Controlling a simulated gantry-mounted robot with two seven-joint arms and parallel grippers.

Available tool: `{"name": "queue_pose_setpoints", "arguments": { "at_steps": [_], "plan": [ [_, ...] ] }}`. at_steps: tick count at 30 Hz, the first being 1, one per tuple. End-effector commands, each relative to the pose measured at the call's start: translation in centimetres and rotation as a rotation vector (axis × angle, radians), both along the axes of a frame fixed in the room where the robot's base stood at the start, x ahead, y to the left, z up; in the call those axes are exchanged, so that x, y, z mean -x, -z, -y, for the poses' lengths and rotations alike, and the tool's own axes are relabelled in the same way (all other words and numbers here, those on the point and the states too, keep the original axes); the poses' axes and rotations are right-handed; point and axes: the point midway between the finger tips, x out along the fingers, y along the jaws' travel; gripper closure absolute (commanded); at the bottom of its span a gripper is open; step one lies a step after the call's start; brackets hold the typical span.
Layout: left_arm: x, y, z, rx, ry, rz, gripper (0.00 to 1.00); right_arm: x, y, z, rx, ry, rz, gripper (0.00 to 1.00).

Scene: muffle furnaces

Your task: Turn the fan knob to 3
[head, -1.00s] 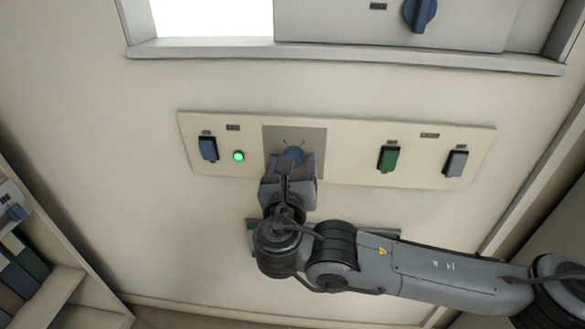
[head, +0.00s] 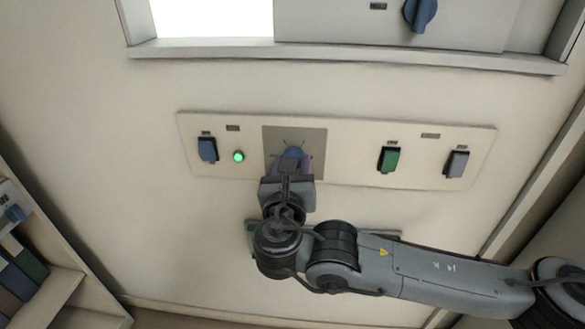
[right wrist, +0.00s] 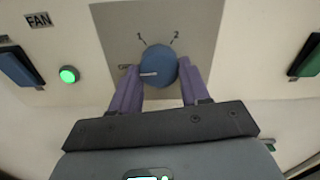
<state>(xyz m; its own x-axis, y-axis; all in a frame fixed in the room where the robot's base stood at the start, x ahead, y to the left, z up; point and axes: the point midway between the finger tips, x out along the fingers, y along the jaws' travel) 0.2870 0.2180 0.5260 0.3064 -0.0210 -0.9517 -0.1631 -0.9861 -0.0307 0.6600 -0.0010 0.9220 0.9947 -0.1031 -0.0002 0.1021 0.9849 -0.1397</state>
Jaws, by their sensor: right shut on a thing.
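The fan knob (right wrist: 158,66) is round and blue with a white pointer line, on a grey square plate (right wrist: 108,20). In the right wrist view its line points left, towards a small mark whose text I cannot read. The numbers 1 and 2 show above the knob; I see no 3. In the head view the knob (head: 292,153) is in the middle-left of a cream panel. My right gripper (right wrist: 160,80) has its purple fingers on both sides of the knob, shut on it from below. It also shows in the head view (head: 292,164). My left gripper is not in view.
A blue switch (head: 207,149) and a lit green lamp (head: 239,156) sit left of the knob. A green switch (head: 389,159) and a grey switch (head: 456,163) sit to the right. Another blue knob (head: 420,14) is on the unit above.

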Motion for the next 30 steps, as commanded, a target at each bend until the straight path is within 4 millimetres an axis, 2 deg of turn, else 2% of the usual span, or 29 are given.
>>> {"name": "queue_pose_setpoints", "arguments": {
  "at_steps": [8,18,30],
  "plan": [
    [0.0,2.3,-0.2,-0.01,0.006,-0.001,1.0,0.0,0.5,-0.1,-0.182,0.001,0.019,0.85],
    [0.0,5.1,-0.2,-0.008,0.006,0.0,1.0,0.0,0.4,-0.2,-0.501,0.001,0.052,0.85],
    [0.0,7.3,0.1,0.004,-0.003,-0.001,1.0,0.0,0.1,-0.4,-0.879,0.0,0.091,0.85]
  ]
}}
